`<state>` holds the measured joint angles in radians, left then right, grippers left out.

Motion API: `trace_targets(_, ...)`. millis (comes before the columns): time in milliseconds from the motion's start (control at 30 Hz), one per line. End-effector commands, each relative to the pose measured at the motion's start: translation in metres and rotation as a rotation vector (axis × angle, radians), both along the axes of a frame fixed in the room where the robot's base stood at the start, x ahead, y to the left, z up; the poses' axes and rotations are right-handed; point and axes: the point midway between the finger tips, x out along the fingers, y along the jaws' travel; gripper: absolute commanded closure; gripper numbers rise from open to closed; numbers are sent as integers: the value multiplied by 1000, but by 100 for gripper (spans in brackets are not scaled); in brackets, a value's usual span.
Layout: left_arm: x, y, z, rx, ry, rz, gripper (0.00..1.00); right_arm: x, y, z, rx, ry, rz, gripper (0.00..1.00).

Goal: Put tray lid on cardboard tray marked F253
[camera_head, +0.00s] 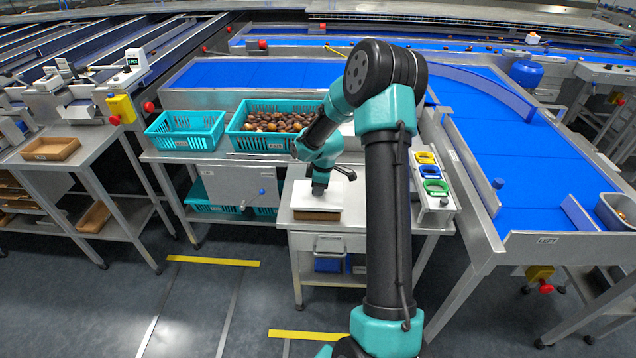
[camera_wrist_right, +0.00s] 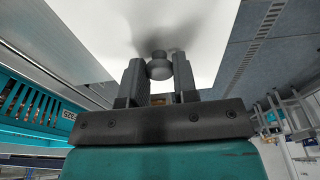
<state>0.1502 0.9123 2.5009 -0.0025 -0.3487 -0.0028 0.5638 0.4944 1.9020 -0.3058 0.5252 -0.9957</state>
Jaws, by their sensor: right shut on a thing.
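The white tray lid (camera_head: 325,198) is a flat square plate over a brown cardboard tray (camera_head: 317,216) on the small metal stand. The tray shows as a brown strip under the lid's front edge; its marking is not readable. I cannot tell whether the lid rests on the tray or hovers just above it. My right gripper (camera_head: 319,190) points down at the lid and is shut on its knob. In the right wrist view the grey round knob (camera_wrist_right: 158,66) sits between the fingers, with the white lid (camera_wrist_right: 140,22) beyond. My left gripper is out of view.
Coloured rings (camera_head: 430,171) sit on a panel to the right. Another brown tray (camera_head: 50,149) lies on the left table. A blue conveyor (camera_head: 515,150) runs at the right.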

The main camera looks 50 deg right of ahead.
Motion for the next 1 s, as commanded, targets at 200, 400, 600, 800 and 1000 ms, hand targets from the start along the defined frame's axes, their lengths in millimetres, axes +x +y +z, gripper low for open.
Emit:
trace_targets(200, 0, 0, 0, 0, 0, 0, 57, 0, 0, -12, 0, 1, 1, 95)
trace_targets(400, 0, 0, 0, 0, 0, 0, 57, 0, 0, -15, 0, 0, 0, 95)
trace_targets(600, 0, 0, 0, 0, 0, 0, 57, 0, 0, -15, 0, 0, 0, 95)
trace_targets(800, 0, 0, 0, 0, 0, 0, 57, 0, 0, -15, 0, 0, 0, 95)
trace_targets(1000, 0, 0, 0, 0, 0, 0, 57, 0, 0, -16, 0, 0, 0, 95)
